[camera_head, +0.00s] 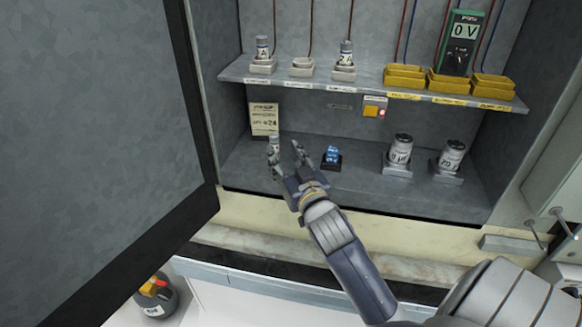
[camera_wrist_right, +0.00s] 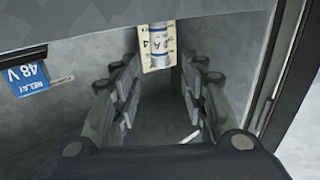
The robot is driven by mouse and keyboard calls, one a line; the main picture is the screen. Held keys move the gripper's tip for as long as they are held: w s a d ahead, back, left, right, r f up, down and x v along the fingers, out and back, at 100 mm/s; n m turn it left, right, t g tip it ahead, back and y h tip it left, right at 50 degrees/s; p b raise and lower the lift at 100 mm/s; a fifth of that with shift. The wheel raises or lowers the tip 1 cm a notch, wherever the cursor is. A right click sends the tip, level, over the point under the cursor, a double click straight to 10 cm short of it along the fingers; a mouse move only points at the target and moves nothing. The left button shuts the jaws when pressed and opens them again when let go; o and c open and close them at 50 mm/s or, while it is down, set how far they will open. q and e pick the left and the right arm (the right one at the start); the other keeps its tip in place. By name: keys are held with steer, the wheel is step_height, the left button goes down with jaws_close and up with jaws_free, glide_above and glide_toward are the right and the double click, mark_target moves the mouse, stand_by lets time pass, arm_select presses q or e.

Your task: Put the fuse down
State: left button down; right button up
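A small white-and-grey fuse (camera_head: 274,144) with a blue band shows at the left of the cabinet floor, by a cream card (camera_head: 264,118). My right gripper (camera_head: 287,152) is just in front of it, fingers spread. In the right wrist view the fuse (camera_wrist_right: 161,42) shows beyond the gap between the open fingers (camera_wrist_right: 163,75), with space on both sides. I cannot tell exactly what it rests on. Two similar fuses, one marked A (camera_head: 262,48) and another (camera_head: 346,53), stand in holders on the upper shelf. An empty holder (camera_head: 302,66) is between them. My left gripper is not in view.
Yellow trays (camera_head: 405,77) and a green meter (camera_head: 463,40) are on the shelf (camera_head: 375,86) above. The open door (camera_head: 100,120) bounds the left.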

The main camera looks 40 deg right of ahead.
steer(key=v, duration=0.4)
steer(key=shift+s, duration=0.1)
stand_by(0.5)
